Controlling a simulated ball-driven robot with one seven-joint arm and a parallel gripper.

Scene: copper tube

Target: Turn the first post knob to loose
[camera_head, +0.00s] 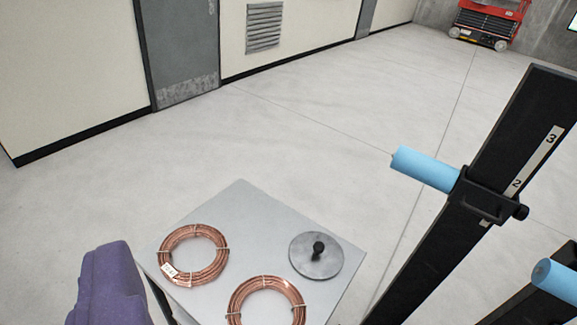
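A black post (425,258) slants up the right side, with a white scale strip (537,160) showing 2 and 3. A black collar (484,197) sits on it near the 2 and bears a light blue cylinder (425,168) pointing left. A small black knob (521,212) sticks out at the collar's right side; its setting cannot be read. A second post (540,305) with a blue cylinder (556,281) is partly in view at the lower right. My gripper's fingertips are not in view. A purple shape (105,285) at the lower left may be part of my body.
A grey-topped table (240,205) stands at the bottom centre with two copper tube coils (193,228) (240,300) and a grey disc with a black knob (316,256). Open floor lies beyond. A grey door (180,45) and a red wheeled lift (487,20) are far off.

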